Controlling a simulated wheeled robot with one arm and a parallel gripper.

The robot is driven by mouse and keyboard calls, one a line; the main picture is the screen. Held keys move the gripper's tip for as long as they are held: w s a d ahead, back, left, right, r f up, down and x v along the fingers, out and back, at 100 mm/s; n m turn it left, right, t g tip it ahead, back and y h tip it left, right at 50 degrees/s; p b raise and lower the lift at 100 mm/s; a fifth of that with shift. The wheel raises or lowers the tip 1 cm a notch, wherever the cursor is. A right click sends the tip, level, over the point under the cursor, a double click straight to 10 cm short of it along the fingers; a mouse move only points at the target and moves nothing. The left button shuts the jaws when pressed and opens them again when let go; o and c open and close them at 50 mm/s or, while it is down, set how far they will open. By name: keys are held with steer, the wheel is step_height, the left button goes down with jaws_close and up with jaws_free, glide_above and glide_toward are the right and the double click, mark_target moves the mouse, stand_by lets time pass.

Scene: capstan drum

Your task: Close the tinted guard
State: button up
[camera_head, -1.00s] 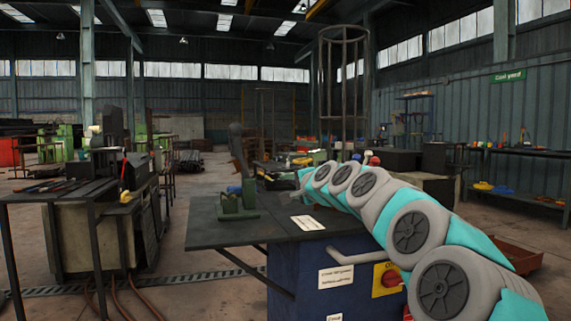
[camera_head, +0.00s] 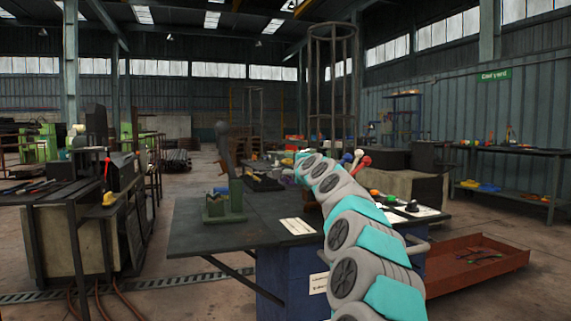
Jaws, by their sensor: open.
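I cannot make out the tinted guard or the drum in this view; my arm covers the middle of the machine. The machine is a blue cabinet (camera_head: 272,285) with a dark flat top (camera_head: 205,232). My arm reaches away from me over the right part of that top. Its far end is above the back of the top, and my gripper is hidden there behind the arm's own links. A green bracket (camera_head: 224,207) with a dark upright lever stands on the top, left of my arm, apart from it.
Levers with blue, white and red knobs (camera_head: 364,161) stand just right of my arm. A pale label plate (camera_head: 296,226) lies on the top. A red tray (camera_head: 475,262) is at right. A workbench (camera_head: 75,235) stands at left, with open floor between.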

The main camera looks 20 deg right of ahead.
steer(key=shift+w+f, duration=0.15)
steer(key=shift+w, duration=0.35)
steer(key=shift+w+d, duration=0.1)
steer(key=shift+w, duration=0.85)
jaws_close()
stand_by(0.6)
